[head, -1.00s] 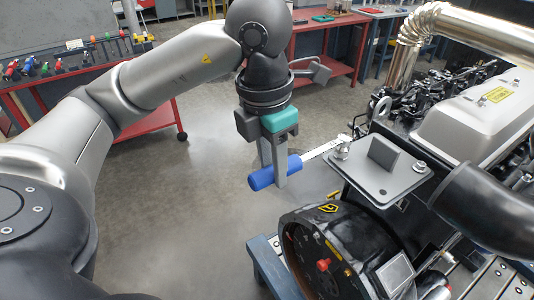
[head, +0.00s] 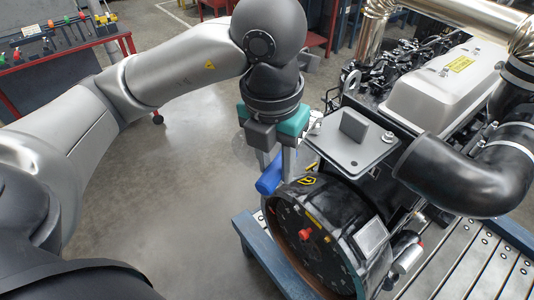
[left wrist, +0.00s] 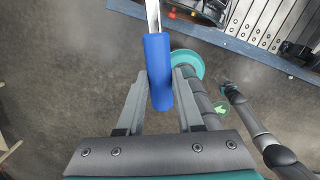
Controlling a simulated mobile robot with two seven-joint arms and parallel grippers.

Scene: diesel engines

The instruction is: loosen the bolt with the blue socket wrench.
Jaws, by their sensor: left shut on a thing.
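The socket wrench has a blue handle (head: 270,179); in the left wrist view the handle (left wrist: 157,70) lies between my fingers, with its bright metal shaft (left wrist: 152,14) running out of the top edge. My left gripper (head: 276,172) is shut on this handle, beside the near left corner of the engine's flat grey plate (head: 350,153). In the head view the shaft is mostly hidden behind the gripper; its far end seems to reach the plate's left corner, where I cannot make out how it sits on a bolt. Another bolt (head: 388,137) shows at the plate's right corner. My right gripper is out of view.
The engine's round black housing (head: 325,235) is just below and right of the gripper. A black hose (head: 465,180) bends at the right. The engine stand's blue beam (head: 262,262) is low in front. A red workbench (head: 65,60) stands back left. Open floor lies left of the engine.

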